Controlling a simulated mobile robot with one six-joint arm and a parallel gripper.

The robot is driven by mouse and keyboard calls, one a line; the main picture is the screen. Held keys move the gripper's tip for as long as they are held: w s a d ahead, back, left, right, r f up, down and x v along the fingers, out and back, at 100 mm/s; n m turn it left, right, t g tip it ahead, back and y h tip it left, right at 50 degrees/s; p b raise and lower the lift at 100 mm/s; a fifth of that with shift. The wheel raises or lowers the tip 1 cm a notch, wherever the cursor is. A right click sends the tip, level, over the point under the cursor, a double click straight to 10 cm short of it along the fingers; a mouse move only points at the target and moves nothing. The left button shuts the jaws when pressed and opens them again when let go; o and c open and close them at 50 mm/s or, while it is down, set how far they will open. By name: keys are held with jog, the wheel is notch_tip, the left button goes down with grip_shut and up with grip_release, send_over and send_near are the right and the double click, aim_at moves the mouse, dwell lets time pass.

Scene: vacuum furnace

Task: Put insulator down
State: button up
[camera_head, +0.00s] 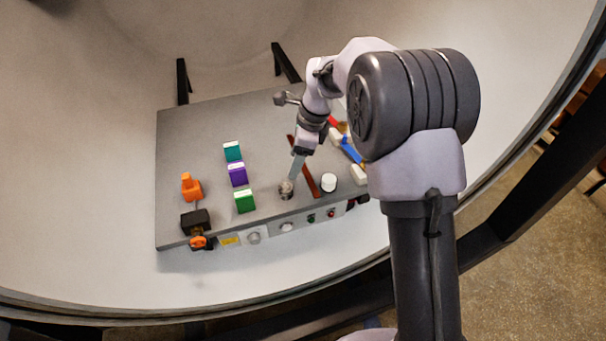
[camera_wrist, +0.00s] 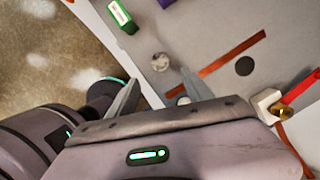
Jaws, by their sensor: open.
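A short white cylinder (camera_head: 329,182), which looks like the insulator, stands upright on the grey panel (camera_head: 190,140) near its front edge, right of a reddish-brown bar (camera_head: 305,165). In the wrist view a small pale piece (camera_wrist: 183,101) beside the right finger may be this cylinder, mostly hidden. My gripper (camera_head: 294,176) points down above the panel, left of the bar and apart from the white cylinder. Its fingers are spread in the wrist view (camera_wrist: 160,92), with nothing seen held. A round metallic knob (camera_head: 286,189) is just below the fingertips.
Green (camera_head: 245,203), purple (camera_head: 238,176) and teal (camera_head: 233,152) blocks stand in a row on the left. An orange-handled part (camera_head: 191,187) is further left. Red, yellow and blue (camera_head: 351,151) parts crowd the right, partly behind my arm. The curved chamber wall surrounds the panel.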

jog(key=s+d+r+n+t, duration=0.1)
jog(key=s+d+r+n, duration=0.25)
jog(key=s+r, duration=0.4)
jog(key=s+d+r+n+t, duration=0.2)
jog(key=s+d+r+n, duration=0.15)
jog(key=s+r, duration=0.45)
jog(key=s+d+n+t+h, duration=0.1)
jog(key=s+n, duration=0.6)
jog(key=s, duration=0.8)
jog(key=shift+s+d+r+n+t, duration=0.15)
jog(key=shift+d+r+n+t, duration=0.2)
jog(key=shift+d+t, duration=0.35)
